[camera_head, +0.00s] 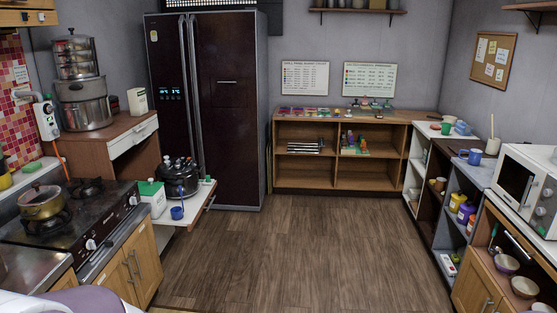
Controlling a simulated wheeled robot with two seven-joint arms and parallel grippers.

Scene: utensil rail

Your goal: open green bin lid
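I see no plain green bin on the floor. A small white container with a green top (151,189) stands on the white pull-out board between the stove and the fridge. Its green top looks closed, though it is small in the picture. I cannot tell whether this is the green bin. Neither of my grippers shows in this view.
A black pot (178,181) and a blue cup (177,213) stand near the white container. The stove (60,240) is at the left and the dark fridge (228,120) behind. Low shelves (340,178) line the back, and a microwave (520,180) stands right. The wooden floor (310,250) is clear.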

